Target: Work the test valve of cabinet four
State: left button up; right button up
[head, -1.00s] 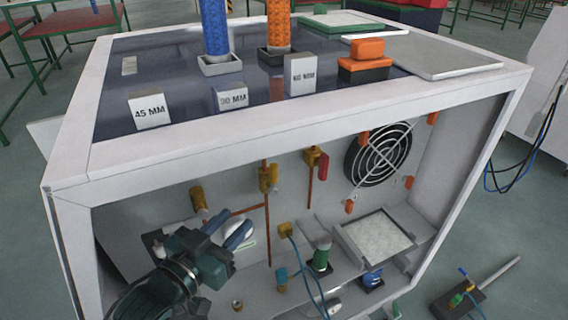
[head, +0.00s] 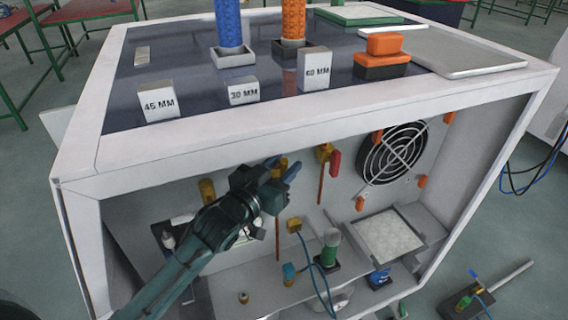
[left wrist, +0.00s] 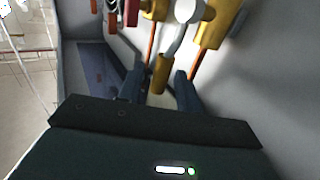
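Several small yellow valves sit on the cabinet's back wall. A valve with a red handle (head: 325,154) is right of my left gripper (head: 281,170), and a yellow valve (head: 207,190) is left of it. A middle yellow valve is mostly hidden behind the gripper in the head view. In the left wrist view my blue-tipped fingers (left wrist: 160,84) are apart, with a yellow cylindrical part (left wrist: 161,72) showing between them; I cannot tell whether they touch it. A larger yellow valve body (left wrist: 218,24) is above right. No label marks the test valve. My right gripper is out of view.
The white cabinet frame (head: 330,107) overhangs my left arm. Inside are a caged fan (head: 393,153), a pale square tray (head: 386,235), a green cylinder (head: 330,247) and a blue hose (head: 318,280). Labelled blocks (head: 158,101) stand on the top.

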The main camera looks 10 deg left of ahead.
pick_arm(q)
jog(key=shift+w+d, duration=0.15)
jog(key=shift+w, duration=0.1)
jog(key=shift+c, duration=0.4)
grip_shut()
